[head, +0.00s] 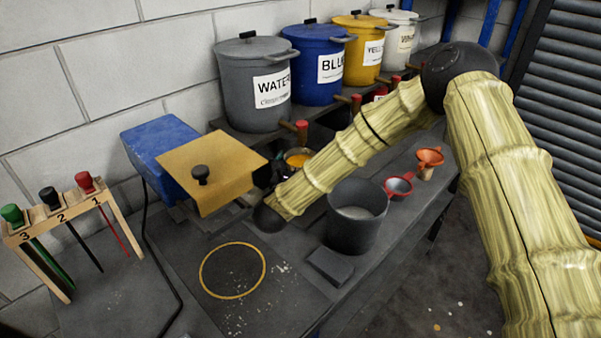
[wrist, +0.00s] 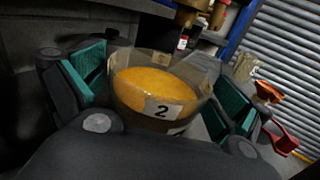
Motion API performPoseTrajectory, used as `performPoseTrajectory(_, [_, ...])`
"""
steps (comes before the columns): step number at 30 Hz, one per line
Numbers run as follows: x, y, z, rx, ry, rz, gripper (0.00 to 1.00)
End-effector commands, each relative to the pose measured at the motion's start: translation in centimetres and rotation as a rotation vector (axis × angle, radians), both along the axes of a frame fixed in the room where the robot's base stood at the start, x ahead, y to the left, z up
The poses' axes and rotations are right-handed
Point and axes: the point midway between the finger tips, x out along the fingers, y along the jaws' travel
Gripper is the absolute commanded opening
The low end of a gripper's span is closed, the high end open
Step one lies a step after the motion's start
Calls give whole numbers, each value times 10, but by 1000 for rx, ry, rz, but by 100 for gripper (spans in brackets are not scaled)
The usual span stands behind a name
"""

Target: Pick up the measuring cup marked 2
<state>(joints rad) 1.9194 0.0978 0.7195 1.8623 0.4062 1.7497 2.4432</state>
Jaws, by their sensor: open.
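The measuring cup marked 2 (wrist: 163,109) is in the middle of the wrist view. It has a see-through brownish wall, a white label with a black 2, and yellow-orange contents. My gripper (wrist: 160,92) is open, with one green-padded finger on each side of the cup. The left pad looks apart from the wall; whether the right pad touches it I cannot tell. In the head view a cup with orange contents (head: 297,157) shows behind my arm, partly hidden. My gripper is mostly hidden there.
A blue box (head: 160,143) with a tan plate (head: 212,172) is at left. Labelled pots with taps, including WATER (head: 252,85), line the back shelf. A stirrer rack (head: 70,220) stands far left.

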Motion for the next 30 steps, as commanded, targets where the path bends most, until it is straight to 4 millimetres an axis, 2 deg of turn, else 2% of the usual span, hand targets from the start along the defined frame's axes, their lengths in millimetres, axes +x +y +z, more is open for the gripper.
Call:
performPoseTrajectory(10, [6,-2,-1,0,0,0,100])
performPoseTrajectory(11, [7,-2,-1,0,0,0,96])
performPoseTrajectory(24, [6,-2,-1,0,0,0,16])
performPoseTrajectory(25, [7,-2,1,1,-3,0,13])
performPoseTrajectory(30, [7,-2,1,1,-3,0,13])
